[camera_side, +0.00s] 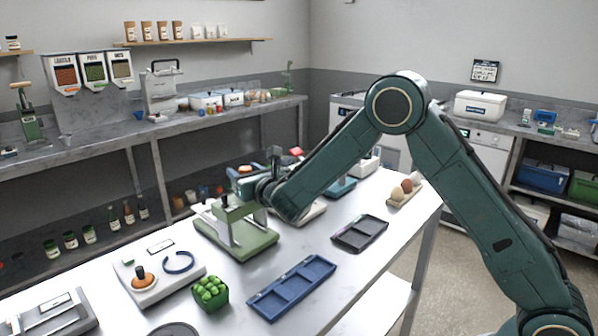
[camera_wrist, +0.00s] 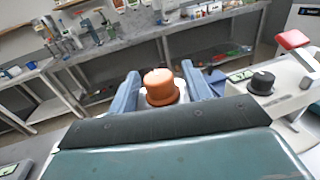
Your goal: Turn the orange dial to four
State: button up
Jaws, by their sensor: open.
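The orange dial (camera_wrist: 160,86) is a round, upright knob near the middle of the wrist view, on a pale base that is mostly hidden. My gripper (camera_wrist: 160,72) is open, with one blue-grey finger on each side of the dial. Whether the fingers touch it cannot be told. In the side view my gripper (camera_side: 250,180) is over the far part of the table, and a small orange top (camera_side: 245,168) shows beside it. The dial's numbers and pointer cannot be read.
A device with a black knob (camera_wrist: 262,83) and a red lever (camera_wrist: 292,40) stands to the right in the wrist view.

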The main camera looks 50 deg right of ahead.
jog(key=c, duration=1)
jog(key=shift+o, duration=0.2)
jog(key=shift+m+g+h, duration=0.3)
jog(key=shift+m+h, duration=0.4)
jog(key=shift+h, duration=0.4)
jog(key=shift+a+m+g+h, duration=0.1)
jog(key=shift+m+g+h, duration=0.6)
jog(key=shift+m+h, duration=0.5)
jog(key=shift+m+g+h, duration=1.8)
jog(key=shift+g+h, duration=0.1)
jog(key=shift+h, duration=0.6)
jog(key=shift+m+g+h, duration=0.3)
jog(key=shift+g+h, duration=0.1)
jog(key=shift+g, duration=0.1)
